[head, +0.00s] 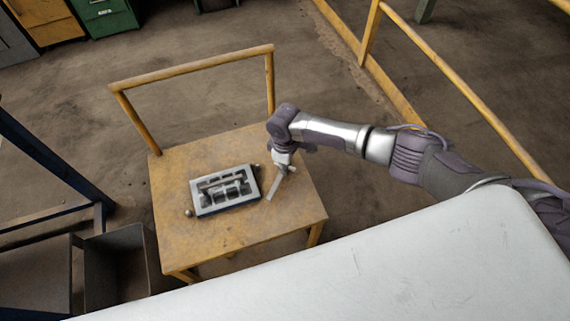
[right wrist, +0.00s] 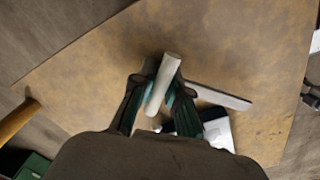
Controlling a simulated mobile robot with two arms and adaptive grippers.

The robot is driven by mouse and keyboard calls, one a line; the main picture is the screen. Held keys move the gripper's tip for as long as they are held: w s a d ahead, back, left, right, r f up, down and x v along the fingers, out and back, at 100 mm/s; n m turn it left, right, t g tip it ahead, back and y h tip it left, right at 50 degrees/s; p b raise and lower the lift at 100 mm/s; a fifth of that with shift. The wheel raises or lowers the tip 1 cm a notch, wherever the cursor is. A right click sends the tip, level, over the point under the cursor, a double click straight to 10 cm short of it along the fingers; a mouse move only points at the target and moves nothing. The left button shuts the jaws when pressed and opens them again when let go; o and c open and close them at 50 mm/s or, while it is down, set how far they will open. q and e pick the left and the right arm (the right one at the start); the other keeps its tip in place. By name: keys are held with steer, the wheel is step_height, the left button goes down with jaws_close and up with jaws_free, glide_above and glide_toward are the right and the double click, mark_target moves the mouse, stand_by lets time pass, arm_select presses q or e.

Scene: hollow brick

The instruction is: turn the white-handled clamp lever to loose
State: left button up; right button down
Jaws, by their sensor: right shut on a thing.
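The white handle (right wrist: 165,80) of the clamp lever stands between my right gripper's fingers (right wrist: 161,95) in the right wrist view. The fingers are shut on it from both sides. A flat grey bar (right wrist: 222,96) runs from beside the handle toward the right, and a pale block (right wrist: 217,130) lies partly hidden behind my fingers. In the head view my right gripper (head: 283,168) is low over the right part of the wooden table (head: 225,238). The grey bar (head: 273,188) points toward the front there. The handle is mostly hidden by my wrist. My left gripper is out of view.
A grey-framed tray with dark cylindrical parts (head: 229,206) lies on the table left of my right gripper. A small round knob (head: 188,212) is at its left. A yellow rail (head: 190,68) rises at the table's back. A white surface (head: 400,265) fills the front right.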

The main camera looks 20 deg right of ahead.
steer(key=n, duration=0.5)
steer(key=shift+a+n, duration=0.1)
steer(key=shift+n, duration=0.2)
steer(key=n, duration=0.4)
steer(key=shift+n, duration=0.4)
steer(key=shift+w, duration=0.1)
steer(key=c, duration=1.1)
jaws_free()
steer(key=shift+r, duration=0.1)
step_height(320, 180, up, 12)
